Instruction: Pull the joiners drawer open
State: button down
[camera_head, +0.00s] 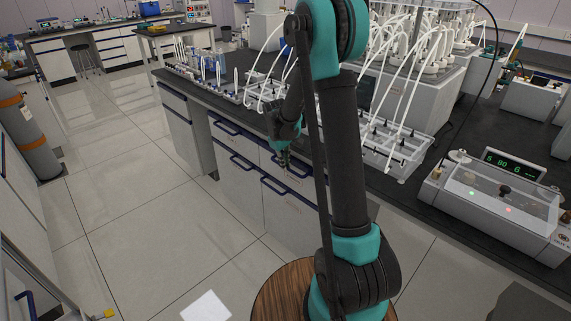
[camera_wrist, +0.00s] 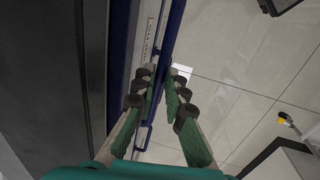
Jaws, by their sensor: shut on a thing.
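My gripper (camera_head: 284,160) is at the front of the lab bench, at the upper drawer (camera_head: 268,163) of the right-hand column. In the wrist view my gripper (camera_wrist: 162,72) has its two green-padded fingers on either side of a blue bar handle (camera_wrist: 171,35) and is shut on it. The white drawer front (camera_wrist: 147,30) beside the handle carries a small label (camera_wrist: 150,28), too small to read. My arm hides part of the drawers in the head view. I see no clear gap at this drawer, but cannot tell exactly how far out it stands.
More white drawers with blue handles lie left (camera_head: 233,128) and below (camera_head: 285,205). The dark benchtop (camera_head: 210,82) bears glassware, tubing and a device with a green display (camera_head: 505,165). A gas cylinder (camera_head: 30,140) stands far left.

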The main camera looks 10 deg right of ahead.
jog(key=s+a, duration=0.9)
jog(key=a, duration=0.4)
jog(key=s+a, duration=1)
jog(key=a, duration=0.3)
jog(key=shift+s+a, duration=0.2)
jog(key=shift+a, duration=0.2)
jog(key=c, duration=1.6)
grip_release()
jog(key=shift+o, duration=0.2)
jog(key=shift+r, duration=0.1)
notch_tip(320, 180, up, 12)
jog(key=s+a, duration=0.1)
jog(key=shift+s+a+f, duration=0.2)
jog(key=shift+a, duration=0.2)
jog(key=shift+d, duration=0.1)
jog(key=d+f+m+t+y, duration=0.1)
jog(key=d+f+m+y, duration=0.15)
jog(key=d, duration=1.65)
jog(key=s+d+f+m+t, duration=0.1)
jog(key=s+d+f+m, duration=0.1)
jog(key=s+d, duration=0.2)
jog(key=s+d+f+m+t, duration=0.1)
jog(key=s+d, duration=0.4)
jog(key=d, duration=0.5)
jog(key=shift+s+f+m+h, duration=0.15)
jog(key=shift+f+m+h, duration=0.2)
jog(key=shift+f+m, duration=0.55)
